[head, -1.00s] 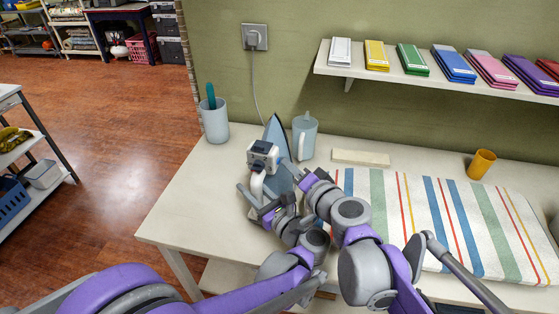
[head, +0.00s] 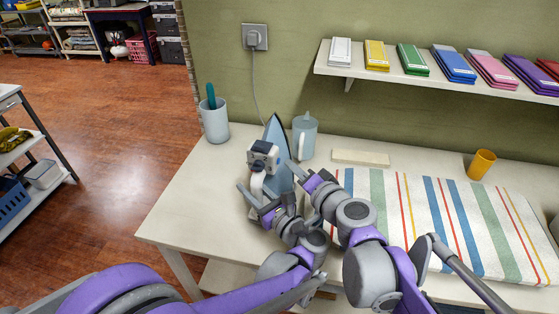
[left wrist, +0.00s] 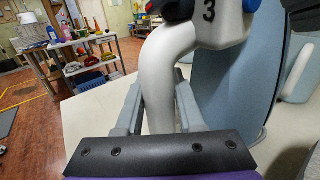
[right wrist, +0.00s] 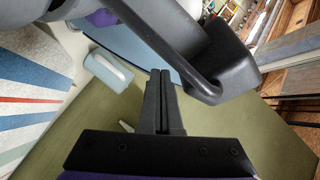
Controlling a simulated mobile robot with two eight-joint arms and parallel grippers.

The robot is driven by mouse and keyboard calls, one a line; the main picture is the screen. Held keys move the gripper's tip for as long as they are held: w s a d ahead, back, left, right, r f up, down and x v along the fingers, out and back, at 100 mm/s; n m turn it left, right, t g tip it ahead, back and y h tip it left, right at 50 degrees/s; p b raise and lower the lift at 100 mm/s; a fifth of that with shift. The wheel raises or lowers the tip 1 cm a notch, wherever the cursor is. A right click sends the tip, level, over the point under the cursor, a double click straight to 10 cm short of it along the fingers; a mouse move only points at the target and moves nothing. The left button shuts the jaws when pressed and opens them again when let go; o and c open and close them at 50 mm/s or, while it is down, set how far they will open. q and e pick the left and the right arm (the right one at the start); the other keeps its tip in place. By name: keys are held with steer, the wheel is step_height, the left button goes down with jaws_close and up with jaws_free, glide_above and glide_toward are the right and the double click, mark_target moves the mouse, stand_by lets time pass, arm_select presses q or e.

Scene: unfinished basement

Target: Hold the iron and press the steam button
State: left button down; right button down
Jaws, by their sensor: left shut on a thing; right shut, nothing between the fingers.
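The iron (head: 281,150) has a blue-grey soleplate and a white handle. It is upright, tip up, on the left part of the table; its lower end is partly hidden by my grippers. Its white and dark control end (head: 263,155) faces me. My left gripper (head: 256,197) is shut on the white handle, which passes between its fingers in the left wrist view (left wrist: 165,80). Red and blue parts and a "3" show above the handle there. I cannot tell which part is the steam button. My right gripper (head: 292,167) is shut and empty, just right of the iron.
A light blue jug (head: 305,137) stands close behind the iron. A cup (head: 214,122) stands at the table's back left. A striped cloth (head: 440,220) covers the right side, with a pale block (head: 361,158) and an orange cup (head: 481,164) behind. The table's left front is clear.

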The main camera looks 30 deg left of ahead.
steer(key=shift+d, duration=0.15)
steer(key=d, duration=0.5)
steer(key=shift+w, duration=0.35)
arm_select(q)
steer(key=shift+c, duration=2.2)
jaws_free()
